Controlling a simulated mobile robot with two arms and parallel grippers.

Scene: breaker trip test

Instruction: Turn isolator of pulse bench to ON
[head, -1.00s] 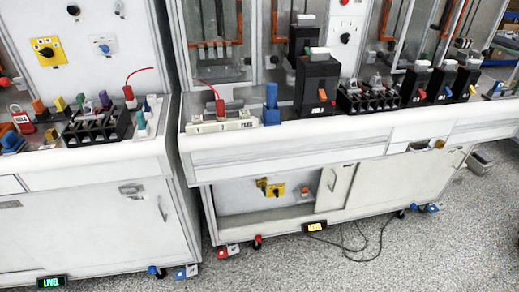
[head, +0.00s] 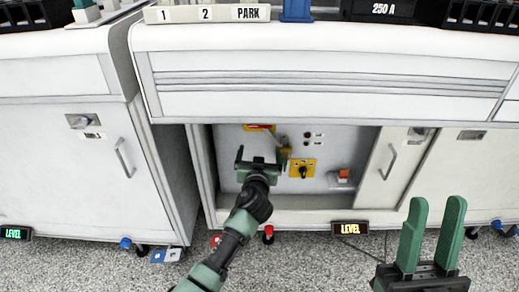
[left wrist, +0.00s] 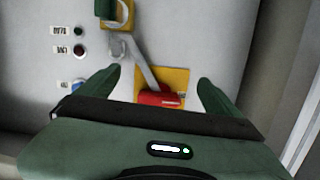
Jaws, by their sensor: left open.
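Inside the open lower bay of the middle bench, a red handle on a yellow plate (head: 260,127) shows at the top, partly cut off by the bay's upper edge. In the left wrist view the red handle (left wrist: 160,98) lies crosswise on its yellow plate (left wrist: 178,78). My left gripper (head: 258,158) is in front of the bay, open and empty. In the left wrist view its fingers (left wrist: 158,92) stand apart on either side of the handle, with gaps. My right gripper (head: 432,215) is open and empty at lower right. No ON or OFF marking is readable.
A brassy lock-like part (head: 285,150) hangs right of the left gripper. A black knob on a yellow plate (head: 303,169) and an orange-red part (head: 343,175) are further right. A cabinet door (head: 393,165) bounds the bay. A LEVEL display (head: 350,228) sits below.

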